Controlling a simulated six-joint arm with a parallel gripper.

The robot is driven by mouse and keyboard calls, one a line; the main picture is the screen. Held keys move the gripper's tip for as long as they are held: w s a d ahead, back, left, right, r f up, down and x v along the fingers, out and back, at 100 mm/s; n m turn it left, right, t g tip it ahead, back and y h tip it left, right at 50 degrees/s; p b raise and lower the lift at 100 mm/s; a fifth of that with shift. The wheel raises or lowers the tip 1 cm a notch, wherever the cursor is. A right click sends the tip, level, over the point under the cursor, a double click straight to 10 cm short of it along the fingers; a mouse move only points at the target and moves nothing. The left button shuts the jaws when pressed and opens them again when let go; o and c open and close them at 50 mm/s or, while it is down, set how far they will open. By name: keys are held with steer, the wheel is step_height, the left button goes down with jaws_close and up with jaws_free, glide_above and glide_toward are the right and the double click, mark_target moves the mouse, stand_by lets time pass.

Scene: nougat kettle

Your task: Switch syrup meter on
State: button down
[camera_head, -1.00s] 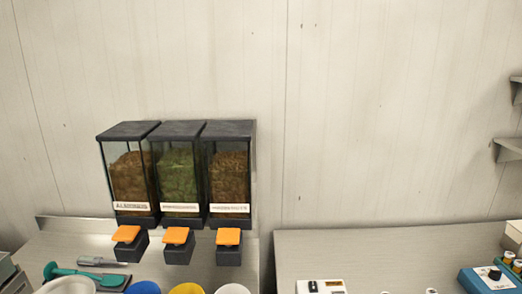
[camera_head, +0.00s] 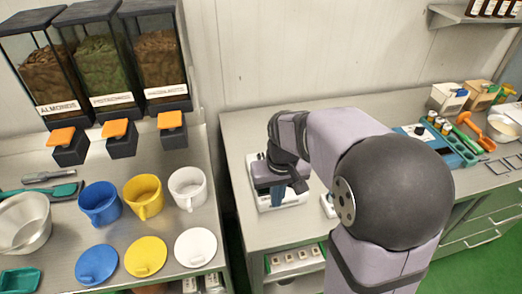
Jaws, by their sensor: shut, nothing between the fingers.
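No label reading syrup meter can be made out in the head view. A white bench device (camera_head: 262,202) sits near the left edge of the right-hand bench, largely hidden by my gripper. A smaller white device (camera_head: 327,207) stands to its right, partly covered by my arm. A blue box (camera_head: 446,148) with a white panel stands farther right. I cannot tell which is the syrup meter. My gripper (camera_head: 299,186) is shut and empty, pointing down over the first white device. Whether it touches the device cannot be seen.
Three hoppers of nuts (camera_head: 104,62) stand at the back left. A blue mug (camera_head: 98,203), yellow mug (camera_head: 143,195) and white mug (camera_head: 188,188) stand before them, with matching lids. A gap separates the benches. The right bench (camera_head: 238,133) has clear surface towards the wall.

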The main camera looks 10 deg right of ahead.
steer(key=w+d+r+t+b, duration=0.1)
steer(key=w+r+b, duration=0.1)
steer(key=w, duration=0.9)
steer(key=w+d+r+t+b, duration=0.1)
steer(key=w+r+b, duration=0.1)
steer(key=w, duration=1)
steer(key=shift+w+d+r+t, duration=0.2)
steer(key=shift+d+r+t, duration=0.1)
steer(key=shift+r+t, duration=0.15)
steer(key=p, duration=0.5)
glide_above(261, 154)
steer(key=s, duration=0.1)
step_height(261, 154, down, 12)
steer(key=shift+r, duration=0.1)
steer(key=shift+f, duration=0.75)
